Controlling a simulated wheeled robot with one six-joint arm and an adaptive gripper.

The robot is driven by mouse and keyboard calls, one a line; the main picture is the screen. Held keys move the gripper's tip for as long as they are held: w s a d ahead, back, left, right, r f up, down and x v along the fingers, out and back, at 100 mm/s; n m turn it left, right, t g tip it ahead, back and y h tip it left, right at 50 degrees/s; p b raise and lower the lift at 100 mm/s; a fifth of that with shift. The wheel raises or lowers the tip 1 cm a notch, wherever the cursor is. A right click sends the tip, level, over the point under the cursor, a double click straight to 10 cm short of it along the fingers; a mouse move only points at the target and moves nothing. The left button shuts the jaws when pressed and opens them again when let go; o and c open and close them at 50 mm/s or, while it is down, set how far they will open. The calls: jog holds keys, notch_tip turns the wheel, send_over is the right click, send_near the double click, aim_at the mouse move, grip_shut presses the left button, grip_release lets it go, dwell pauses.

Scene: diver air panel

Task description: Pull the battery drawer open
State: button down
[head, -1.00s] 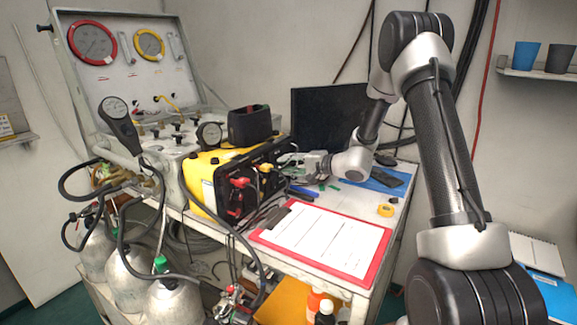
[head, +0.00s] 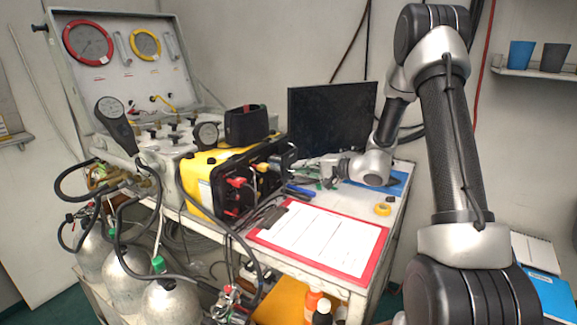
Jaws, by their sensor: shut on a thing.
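The yellow and black unit (head: 207,170) sits on the cart top beside the gauge case. Its black front faces right and carries red and black connectors. The battery drawer (head: 284,159) is a dark block at the upper right end of this front, and it stands out from the face. My gripper (head: 308,167) reaches in from the right and is shut at the drawer's front. The exact grip on the drawer is small and partly hidden by the gripper.
A red clipboard (head: 318,238) lies in front of the unit. A yellow tape roll (head: 382,209) and a blue mat (head: 398,187) lie to the right. A dark monitor (head: 331,118) stands behind. Gas cylinders (head: 128,273) and hoses are at lower left.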

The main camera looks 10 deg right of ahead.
jog(key=shift+s+d+f, duration=0.15)
jog(key=shift+s+d, duration=1.2)
jog(key=shift+s, duration=0.1)
jog(key=c, duration=1.6)
grip_release()
jog(key=shift+w, duration=0.1)
jog(key=v, duration=1.2)
